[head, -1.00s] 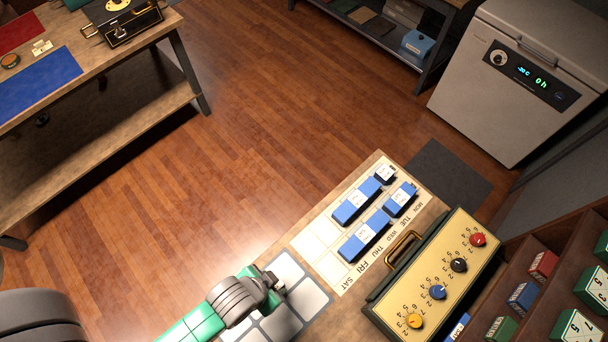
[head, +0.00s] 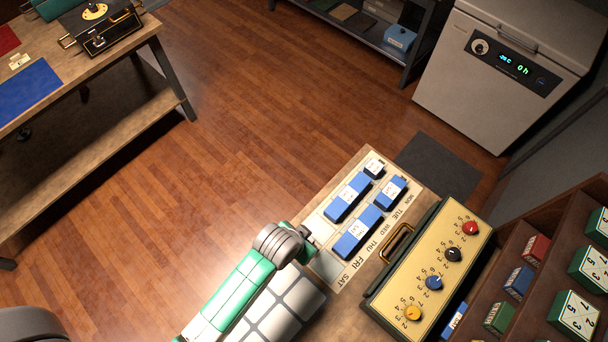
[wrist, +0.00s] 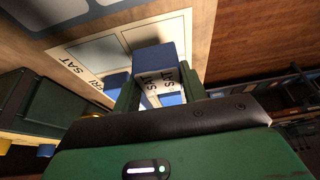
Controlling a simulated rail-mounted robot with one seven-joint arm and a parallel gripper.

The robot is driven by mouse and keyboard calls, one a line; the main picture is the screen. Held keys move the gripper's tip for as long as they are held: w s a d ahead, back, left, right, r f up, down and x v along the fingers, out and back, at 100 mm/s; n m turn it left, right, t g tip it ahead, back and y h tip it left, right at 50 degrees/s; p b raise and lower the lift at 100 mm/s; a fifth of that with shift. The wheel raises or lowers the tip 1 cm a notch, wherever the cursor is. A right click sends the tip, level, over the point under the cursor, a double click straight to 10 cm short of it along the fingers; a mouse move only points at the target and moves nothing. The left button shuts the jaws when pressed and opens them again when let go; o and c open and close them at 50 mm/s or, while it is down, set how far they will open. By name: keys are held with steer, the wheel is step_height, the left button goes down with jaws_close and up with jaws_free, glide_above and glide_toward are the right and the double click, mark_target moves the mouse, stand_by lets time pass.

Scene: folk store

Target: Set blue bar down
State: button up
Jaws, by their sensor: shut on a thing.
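My gripper (wrist: 158,84) is shut on a blue bar (wrist: 155,56) with white labels marked SAT, in the wrist view. The bar is held over the day board, near its FRI and SAT end; whether it touches the board I cannot tell. In the head view my gripper (head: 308,247) is at the left edge of the pale day board (head: 325,266), and it hides the held bar. Other blue bars stand on the board: one at the back left (head: 348,197), one in front (head: 358,232) and a shorter one at the right (head: 390,192).
A yellow-topped dial box (head: 434,262) with a handle stands just right of the board. Pale grey tiles (head: 285,312) lie in front. A rack of boxes (head: 545,285) is at the right.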

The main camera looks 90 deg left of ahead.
steer(key=shift+s+x, duration=0.15)
steer(key=shift+x, duration=0.7)
steer(key=shift+s+x, duration=0.1)
steer(key=shift+x, duration=0.8)
steer(key=shift+d+f, duration=0.15)
steer(key=shift+d, duration=0.05)
steer(key=shift+f, duration=0.15)
steer(key=o, duration=1)
steer(key=shift+c, duration=0.2)
steer(key=p+v, duration=0.1)
steer(key=v, duration=1.1)
steer(key=shift+s, duration=0.1)
